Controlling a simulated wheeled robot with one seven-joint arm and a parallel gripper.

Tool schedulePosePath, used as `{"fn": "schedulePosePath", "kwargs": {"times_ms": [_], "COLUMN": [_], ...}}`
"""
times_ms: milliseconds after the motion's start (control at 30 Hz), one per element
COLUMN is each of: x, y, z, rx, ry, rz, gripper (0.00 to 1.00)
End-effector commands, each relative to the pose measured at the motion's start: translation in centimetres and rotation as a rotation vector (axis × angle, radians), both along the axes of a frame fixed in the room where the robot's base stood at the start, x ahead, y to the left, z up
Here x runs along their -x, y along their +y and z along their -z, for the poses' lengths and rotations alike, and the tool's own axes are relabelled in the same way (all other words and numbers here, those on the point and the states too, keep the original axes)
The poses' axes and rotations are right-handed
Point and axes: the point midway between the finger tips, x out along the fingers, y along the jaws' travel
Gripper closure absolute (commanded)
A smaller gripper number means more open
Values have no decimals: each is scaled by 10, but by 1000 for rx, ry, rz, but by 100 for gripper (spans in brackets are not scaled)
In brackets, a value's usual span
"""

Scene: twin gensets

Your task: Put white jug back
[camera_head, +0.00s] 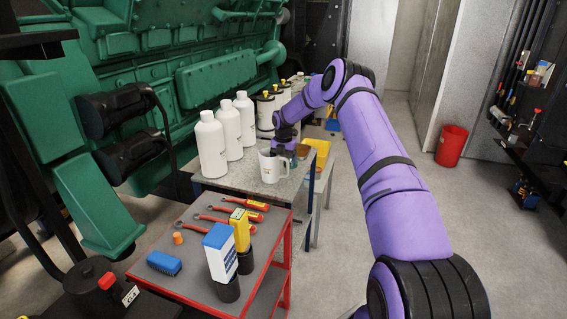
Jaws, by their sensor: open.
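The white jug (269,167) stands upright on the grey bench top (236,177), near its front right part. My gripper (284,149) is at the end of my purple arm, right at the jug's upper right side. It is open; its fingers are small and dark here, and I cannot tell whether they touch the jug or are around its handle. Part of the jug's right side is hidden behind the gripper.
A green engine (190,60) fills the left. Floor at right is clear, with a red bin (451,146).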

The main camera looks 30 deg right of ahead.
Motion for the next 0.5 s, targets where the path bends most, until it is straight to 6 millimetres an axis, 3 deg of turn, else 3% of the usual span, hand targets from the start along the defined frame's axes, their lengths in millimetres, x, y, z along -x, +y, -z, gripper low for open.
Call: {"fn": "schedulePosePath", "kwargs": {"times_ms": [500], "x": [0], "y": [0], "z": [-95], "rx": [2], "ry": [-1], "rz": [0], "gripper": [18]}}
